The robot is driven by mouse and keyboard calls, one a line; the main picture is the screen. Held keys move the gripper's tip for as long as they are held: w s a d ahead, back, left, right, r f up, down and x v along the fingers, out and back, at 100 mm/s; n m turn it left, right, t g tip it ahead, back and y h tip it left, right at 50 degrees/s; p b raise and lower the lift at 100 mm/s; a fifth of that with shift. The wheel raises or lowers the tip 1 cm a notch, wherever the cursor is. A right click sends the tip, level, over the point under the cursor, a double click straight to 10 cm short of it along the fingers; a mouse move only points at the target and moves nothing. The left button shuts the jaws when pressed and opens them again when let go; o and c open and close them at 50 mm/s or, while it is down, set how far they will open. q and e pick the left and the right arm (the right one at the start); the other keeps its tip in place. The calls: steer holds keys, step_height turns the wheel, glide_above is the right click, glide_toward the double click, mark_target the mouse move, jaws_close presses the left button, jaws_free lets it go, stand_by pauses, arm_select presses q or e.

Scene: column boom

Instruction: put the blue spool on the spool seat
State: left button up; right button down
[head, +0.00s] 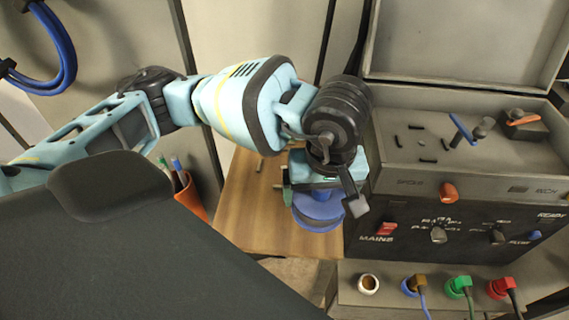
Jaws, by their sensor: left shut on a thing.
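The blue spool (318,220) is a round blue piece below my left gripper (318,190), in the lower middle of the head view. My left gripper is shut on it and points down, so the wrist hides the spool's upper part. The spool shows over the right part of a wooden tabletop, left of the dark console. I cannot tell its height above the wood. I cannot make out the spool seat for certain. My right gripper is not in view.
The console (400,190) stands close on the right, with an open lid and small loose parts on top. Coloured sockets (458,287) with plugged cables sit below it. An orange cup (190,198) with pens is at the left of the wooden tabletop (250,205), whose visible middle is mostly bare.

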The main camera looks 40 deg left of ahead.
arm_select(q)
steer(key=shift+d, duration=0.15)
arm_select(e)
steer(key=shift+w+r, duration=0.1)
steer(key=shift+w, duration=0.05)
